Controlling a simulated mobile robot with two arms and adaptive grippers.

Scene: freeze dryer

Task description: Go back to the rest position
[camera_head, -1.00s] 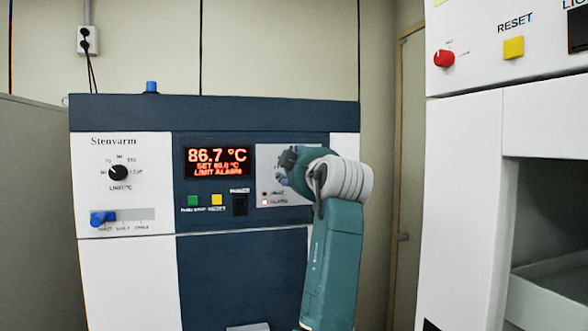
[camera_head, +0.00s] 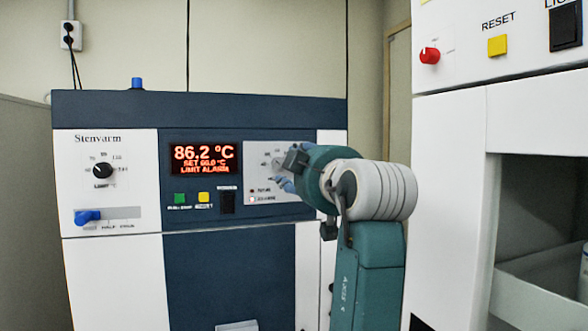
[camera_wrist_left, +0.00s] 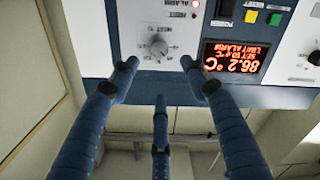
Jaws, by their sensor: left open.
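My left gripper (camera_head: 286,172) is in front of the upper right of the Stenvarm dryer's panel (camera_head: 253,151). In the left wrist view my left gripper (camera_wrist_left: 159,75) has its blue fingers spread with nothing between them. A grey dial (camera_wrist_left: 157,46) shows beyond the fingertips with a gap, apparently untouched. In the head view the gripper partly hides this dial. My green and white arm rises at the lower right of the dryer. The red display (camera_head: 205,159) reads 86.2 °C with a set line and LIMIT ALARM. My right gripper is not in view.
The dryer front has a black limit knob (camera_head: 103,171), a blue slider (camera_head: 87,216), a green button (camera_head: 180,198), a yellow button (camera_head: 204,197) and a black switch (camera_head: 228,202). A white cabinet (camera_head: 449,180) with an open bay stands close on the right.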

